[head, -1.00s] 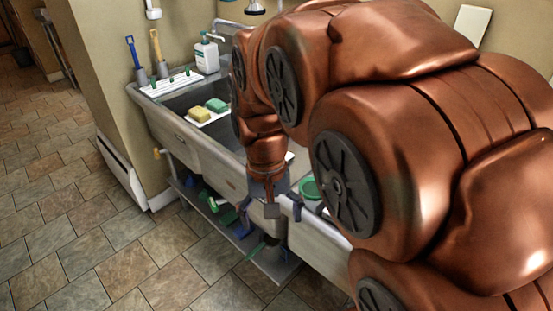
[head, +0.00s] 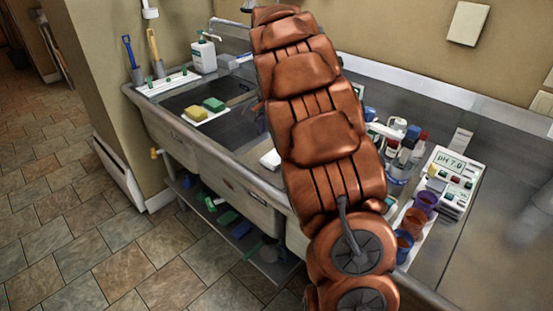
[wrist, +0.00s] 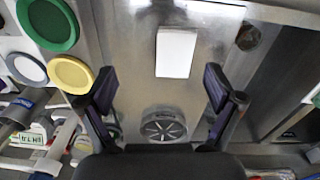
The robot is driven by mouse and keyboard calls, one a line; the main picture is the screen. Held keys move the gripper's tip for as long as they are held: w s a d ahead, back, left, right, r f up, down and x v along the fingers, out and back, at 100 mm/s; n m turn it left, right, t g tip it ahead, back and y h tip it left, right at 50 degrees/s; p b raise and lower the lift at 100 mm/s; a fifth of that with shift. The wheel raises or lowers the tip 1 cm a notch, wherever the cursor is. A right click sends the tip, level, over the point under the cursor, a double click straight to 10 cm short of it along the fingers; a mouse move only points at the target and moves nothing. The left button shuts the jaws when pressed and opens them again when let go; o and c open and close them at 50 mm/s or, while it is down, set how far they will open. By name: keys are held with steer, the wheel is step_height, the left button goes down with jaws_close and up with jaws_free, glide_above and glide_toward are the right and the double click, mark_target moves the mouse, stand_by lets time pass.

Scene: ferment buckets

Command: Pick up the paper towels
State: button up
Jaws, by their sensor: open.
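A white rectangular block, which looks like the paper towels (wrist: 176,52), lies on the steel surface in the upper middle of the wrist view. What seems to be the same white block (head: 271,160) shows in the head view, beside my arm on the counter and partly covered by it. My gripper (wrist: 159,87) is open and empty, its two dark fingers spread wide. The block appears in the gap beyond the fingertips, apart from them. In the head view my arm hides my gripper.
Green (wrist: 47,24) and yellow (wrist: 71,74) round lids lie at left in the wrist view. In the head view, bottles (head: 405,150), cups (head: 414,222) and a pH meter (head: 451,178) stand right of my arm. Yellow and green sponges (head: 204,109) lie by the sink.

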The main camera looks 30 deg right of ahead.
mark_target(276, 155)
steer(key=shift+m, duration=0.5)
steer(key=w+d+f, duration=0.1)
steer(key=w+d, duration=0.1)
steer(key=w, duration=0.1)
steer(key=shift+d+f, duration=0.35)
steer(key=shift+d, duration=0.05)
steer(key=shift+a+f+p, duration=0.15)
steer(key=shift+f+p, duration=1.1)
steer(key=shift+f, duration=2.7)
steer(key=c, duration=0.8)
